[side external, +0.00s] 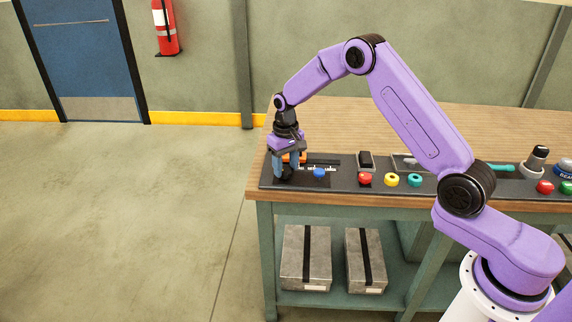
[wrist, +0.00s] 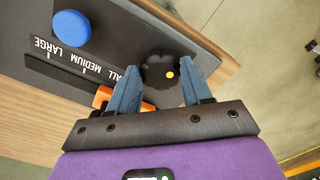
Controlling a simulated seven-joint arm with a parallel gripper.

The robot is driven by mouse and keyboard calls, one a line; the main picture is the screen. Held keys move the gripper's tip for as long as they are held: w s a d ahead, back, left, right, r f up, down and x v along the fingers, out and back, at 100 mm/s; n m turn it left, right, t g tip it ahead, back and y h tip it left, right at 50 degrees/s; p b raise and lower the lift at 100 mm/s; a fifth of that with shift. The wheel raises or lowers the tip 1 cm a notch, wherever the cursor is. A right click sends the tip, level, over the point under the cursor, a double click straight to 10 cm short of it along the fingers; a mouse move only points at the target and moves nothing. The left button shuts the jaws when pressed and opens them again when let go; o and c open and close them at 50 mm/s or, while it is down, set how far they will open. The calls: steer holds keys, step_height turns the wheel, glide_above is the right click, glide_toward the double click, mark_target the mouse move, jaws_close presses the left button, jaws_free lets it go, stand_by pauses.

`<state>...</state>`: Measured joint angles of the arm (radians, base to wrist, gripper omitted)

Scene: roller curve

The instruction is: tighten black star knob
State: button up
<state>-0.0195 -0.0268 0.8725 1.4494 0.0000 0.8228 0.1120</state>
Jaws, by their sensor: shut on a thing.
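The black star knob (wrist: 158,84) is dark and lobed with a small yellow dot near one edge; it sits at the left end of the dark panel. In the wrist view it lies between the two blue fingers of my gripper (wrist: 159,68). My gripper is shut on the knob, pointing down from above. In the side view my gripper (side external: 286,170) is at the panel's left end, and the fingers largely hide the knob.
A blue round button (side external: 319,173) and a SMALL/MEDIUM/LARGE slider scale (wrist: 75,57) are close by. An orange part (wrist: 104,96) lies beside one finger. Red (side external: 365,179), yellow (side external: 391,180) and teal (side external: 415,180) controls continue right. The wooden bench (side external: 440,116) is bare behind the panel.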

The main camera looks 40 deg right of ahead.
mark_target(285, 169)
steer(key=m, duration=0.4)
steer(key=shift+w+r+m, duration=0.2)
steer(key=shift+m, duration=0.1)
steer(key=shift+a+m, duration=0.1)
steer(key=shift+m, duration=1.8)
steer(key=o, duration=1)
steer(key=shift+o, duration=0.2)
steer(key=shift+f, duration=0.1)
steer(key=shift+s, duration=0.1)
step_height(285, 169, up, 18)
steer(key=shift+f, duration=0.25)
